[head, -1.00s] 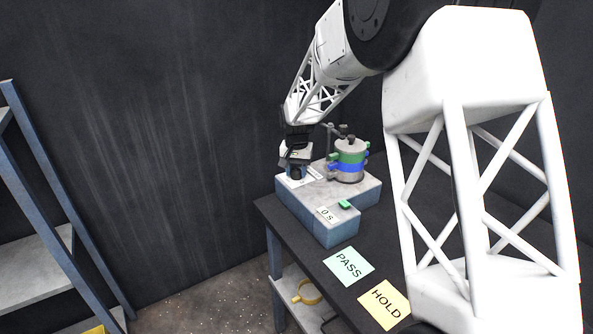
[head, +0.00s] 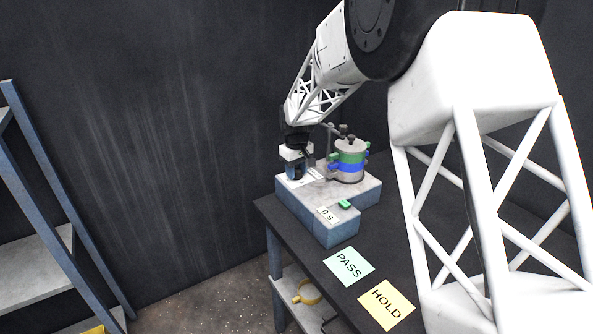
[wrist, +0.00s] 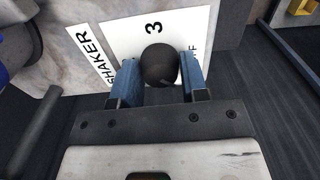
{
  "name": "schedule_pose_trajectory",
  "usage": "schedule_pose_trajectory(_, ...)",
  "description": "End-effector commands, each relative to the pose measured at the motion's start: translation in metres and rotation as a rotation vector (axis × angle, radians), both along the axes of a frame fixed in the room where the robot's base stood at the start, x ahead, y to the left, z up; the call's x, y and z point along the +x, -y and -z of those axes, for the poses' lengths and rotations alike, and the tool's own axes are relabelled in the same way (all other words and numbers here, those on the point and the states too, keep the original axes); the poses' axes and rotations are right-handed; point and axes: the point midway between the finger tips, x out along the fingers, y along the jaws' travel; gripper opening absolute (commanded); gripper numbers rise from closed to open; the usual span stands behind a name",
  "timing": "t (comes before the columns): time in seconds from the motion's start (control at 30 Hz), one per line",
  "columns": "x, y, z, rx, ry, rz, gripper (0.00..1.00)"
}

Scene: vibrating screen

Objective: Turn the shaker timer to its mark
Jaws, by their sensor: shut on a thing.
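The shaker timer is a round black knob (wrist: 159,66) on a white dial plate (wrist: 182,32) in the wrist view. The plate shows a "3" above the knob and an "F" at its right, with a "SHAKER" label (wrist: 92,52) to the left. My gripper (wrist: 160,80) has its blue fingers closed on either side of the knob. The knob's pointer and the mark cannot be made out. In the head view my gripper (head: 297,172) is down at the back left of the shaker base (head: 297,203) and hides the knob.
A sieve stack (head: 349,160) with green and blue bands stands on the base, right of my gripper. A green button (head: 345,204) and a "0 s" display (head: 327,214) are in front. PASS (head: 348,265) and HOLD (head: 386,304) cards lie on the table.

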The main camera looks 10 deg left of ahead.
Motion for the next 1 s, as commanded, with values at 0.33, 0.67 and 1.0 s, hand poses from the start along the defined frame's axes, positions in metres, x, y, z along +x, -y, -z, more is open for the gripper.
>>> schedule_pose_trajectory(0.33, -0.0001, 0.0002, -0.0004, 0.000, 0.000, -0.322, 0.17)
schedule_pose_trajectory(0.67, 0.0003, 0.0001, -0.0008, 0.000, 0.001, -0.554, 0.17)
schedule_pose_trajectory(1.0, 0.0002, 0.0002, -0.0007, 0.000, 0.001, -0.636, 0.17)
